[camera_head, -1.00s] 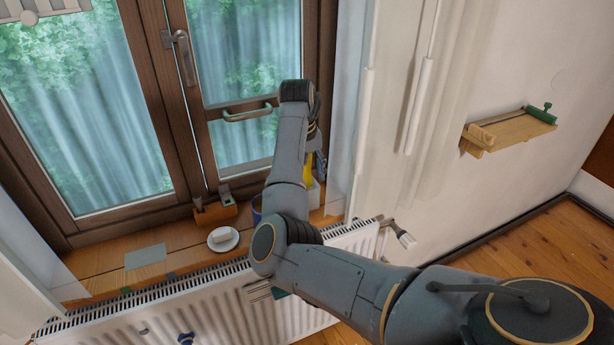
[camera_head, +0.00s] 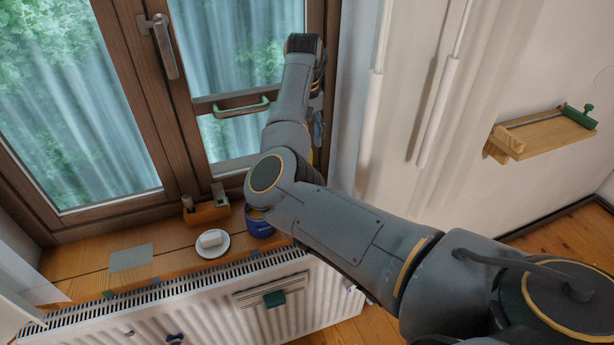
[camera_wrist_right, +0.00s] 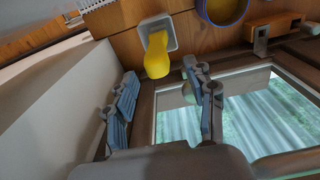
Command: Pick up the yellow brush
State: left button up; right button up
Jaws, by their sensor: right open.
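The yellow brush (camera_wrist_right: 157,55) stands in a white square holder (camera_wrist_right: 150,27) on the wooden sill in the right wrist view. In the head view only a sliver of yellow (camera_head: 311,157) shows beside my arm. My right gripper (camera_wrist_right: 160,70) is open and empty, with one finger on either side of the brush's line in the wrist view; I cannot tell whether the brush end lies between the fingertips. In the head view the right gripper is mostly hidden behind my right arm. My left gripper is not in view.
A blue pot (camera_head: 259,222), a wooden block holder (camera_head: 207,213), a white dish (camera_head: 212,244) and a grey sheet (camera_head: 131,257) are on the sill (camera_head: 85,262). The window (camera_head: 90,110) is behind, the radiator (camera_head: 225,308) below. A wall shelf (camera_head: 545,134) is at right.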

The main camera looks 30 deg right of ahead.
notch_tip(320, 180, down, 3)
jog(key=shift+d, duration=0.1)
jog(key=f, duration=0.1)
jog(key=f+p, duration=0.1)
jog(key=f, duration=0.3)
jog(key=shift+s+f+p, duration=0.25)
jog(key=shift+s+p, duration=0.1)
jog(key=shift+p, duration=0.05)
jog(key=shift+f, duration=0.35)
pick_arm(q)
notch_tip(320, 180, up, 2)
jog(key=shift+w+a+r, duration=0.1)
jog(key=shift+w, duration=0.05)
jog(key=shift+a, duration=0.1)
pick_arm(e)
jog(key=shift+c, duration=0.4)
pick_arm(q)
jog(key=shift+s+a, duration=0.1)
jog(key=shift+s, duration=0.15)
pick_arm(e)
grip_shut()
